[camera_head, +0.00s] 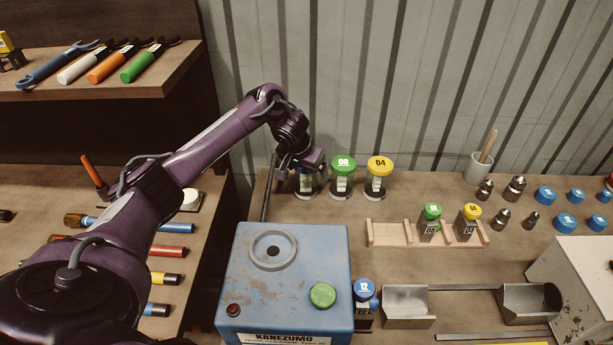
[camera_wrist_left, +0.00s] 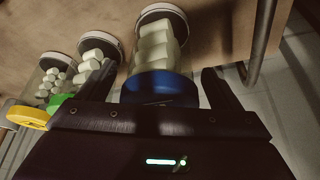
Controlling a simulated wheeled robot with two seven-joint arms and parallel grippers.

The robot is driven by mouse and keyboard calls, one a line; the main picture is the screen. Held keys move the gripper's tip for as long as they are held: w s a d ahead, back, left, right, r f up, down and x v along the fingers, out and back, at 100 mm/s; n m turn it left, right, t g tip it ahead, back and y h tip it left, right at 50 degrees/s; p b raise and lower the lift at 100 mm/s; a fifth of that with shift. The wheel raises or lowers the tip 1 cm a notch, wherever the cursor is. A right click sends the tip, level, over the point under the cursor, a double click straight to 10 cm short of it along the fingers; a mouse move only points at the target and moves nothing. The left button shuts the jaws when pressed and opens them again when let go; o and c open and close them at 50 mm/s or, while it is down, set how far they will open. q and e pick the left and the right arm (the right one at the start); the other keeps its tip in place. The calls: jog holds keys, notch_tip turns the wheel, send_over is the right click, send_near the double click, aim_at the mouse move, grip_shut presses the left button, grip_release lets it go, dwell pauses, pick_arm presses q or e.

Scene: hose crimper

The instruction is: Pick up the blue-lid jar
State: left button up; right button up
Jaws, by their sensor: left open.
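The blue-lid jar (camera_wrist_left: 158,88) is clear, holds white pieces and stands at the left end of a row of jars. In the head view its lower part (camera_head: 306,188) shows, while its lid is mostly hidden by my gripper. My left gripper (camera_head: 302,174) is at the top of this jar. In the left wrist view the open fingers of this gripper (camera_wrist_left: 159,72) lie on either side of the blue lid, with a visible gap at each side. My right gripper is not in view.
A green-lid jar (camera_head: 343,178) stands close to the right, then a yellow-lid jar (camera_head: 378,178). The wall (camera_head: 400,80) is behind them. A blue machine (camera_head: 300,265) and a wooden rack (camera_head: 395,235) are in front. A thin metal rod (camera_head: 268,195) rises on the left.

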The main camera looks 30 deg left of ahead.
pick_arm(q)
jog(key=shift+w+f, duration=0.3)
jog(key=shift+f, duration=0.3)
jog(key=shift+r, duration=0.1)
jog(key=c, duration=1.2)
